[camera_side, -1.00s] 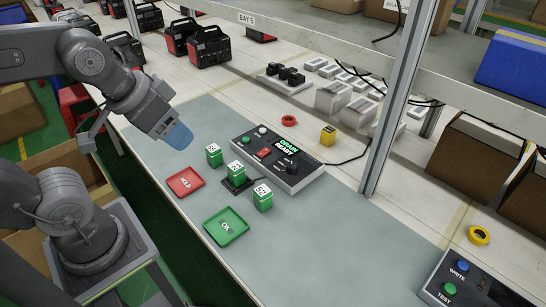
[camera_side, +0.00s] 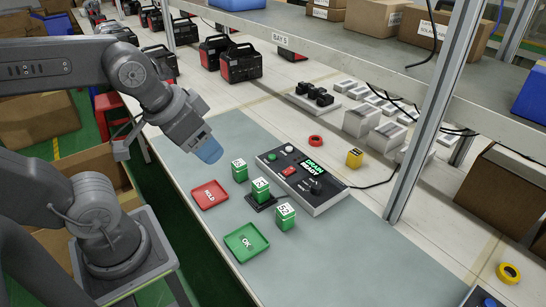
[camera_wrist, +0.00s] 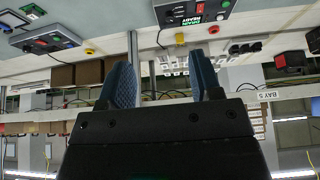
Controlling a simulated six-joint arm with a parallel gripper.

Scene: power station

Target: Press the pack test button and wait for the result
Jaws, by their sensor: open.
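A black control box (camera_side: 305,180) stands on the bench in the side view, with a green button (camera_side: 271,157), a white button (camera_side: 288,149), a red button (camera_side: 289,171), a dark knob and a lit green display (camera_side: 315,166) reading "DRAIN READY". Three green packs with white numbered tops stand left of it: the rear pack (camera_side: 239,171), the middle pack (camera_side: 261,190) on a black base, and the front pack (camera_side: 285,219). My gripper (camera_side: 209,150) is above the bench, left of the rear pack and touching nothing. In the wrist view its blue fingers (camera_wrist: 163,82) are apart and empty.
A red HOLD tray (camera_side: 210,195) and a green OK tray (camera_side: 246,244) lie near the bench's front edge. A metal post (camera_side: 435,110) rises right of the box. A second panel (camera_wrist: 48,42) with coloured buttons shows at left in the wrist view. Bare mat lies around the trays.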

